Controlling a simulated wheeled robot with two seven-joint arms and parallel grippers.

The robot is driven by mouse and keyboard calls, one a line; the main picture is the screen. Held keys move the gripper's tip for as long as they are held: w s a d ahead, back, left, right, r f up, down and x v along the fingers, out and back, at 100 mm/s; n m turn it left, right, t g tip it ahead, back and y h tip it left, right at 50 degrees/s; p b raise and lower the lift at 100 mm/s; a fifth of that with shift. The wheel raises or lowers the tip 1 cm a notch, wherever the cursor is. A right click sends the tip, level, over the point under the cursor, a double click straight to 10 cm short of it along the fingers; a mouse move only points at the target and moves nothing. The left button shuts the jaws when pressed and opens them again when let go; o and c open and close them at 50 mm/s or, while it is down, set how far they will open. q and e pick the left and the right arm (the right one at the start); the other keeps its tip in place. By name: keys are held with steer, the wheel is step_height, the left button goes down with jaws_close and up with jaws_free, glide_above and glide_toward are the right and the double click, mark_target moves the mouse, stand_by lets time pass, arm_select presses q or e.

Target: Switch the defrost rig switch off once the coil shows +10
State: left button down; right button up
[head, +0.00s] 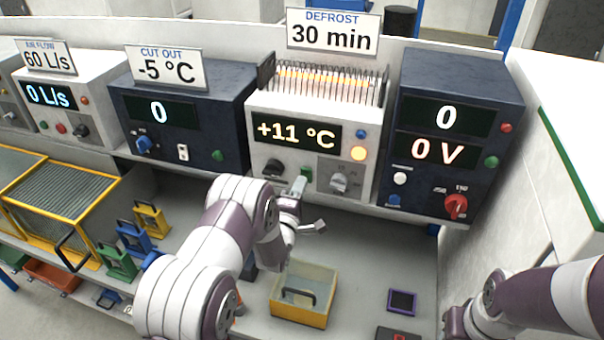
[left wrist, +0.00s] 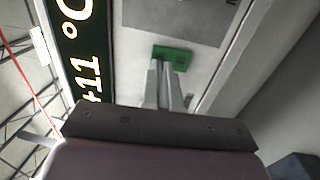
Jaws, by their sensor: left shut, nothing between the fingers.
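The defrost rig (head: 296,157) is a white box under a "DEFROST 30 min" sign (head: 332,32). Its display (head: 297,133) reads +11 °C, and the left wrist view also shows the display (left wrist: 88,75). The coil (head: 325,82) on top glows orange. A small green switch (head: 307,173) sits low on the front between two knobs; it shows larger in the left wrist view (left wrist: 172,54). My left gripper (head: 299,184) is shut and empty, its fingertips (left wrist: 168,72) at the green switch; contact is hard to tell. Only part of my right arm shows.
A dark unit reading 0 V (head: 455,110) stands right, another dark unit (head: 215,110) left. A yellow-edged bin (head: 303,311) lies below my left gripper.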

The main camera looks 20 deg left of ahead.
mark_target(306, 175)
arm_select(q)
steer(key=shift+w+r, duration=0.15)
steer(key=shift+w, duration=0.85)
arm_select(e)
steer(key=shift+r, duration=0.55)
arm_select(q)
steer(key=shift+w+b, duration=0.1)
steer(key=shift+b, duration=0.2)
steer(key=shift+r, duration=0.15)
arm_select(e)
steer(key=shift+s+f, duration=0.1)
steer(key=shift+f, duration=0.35)
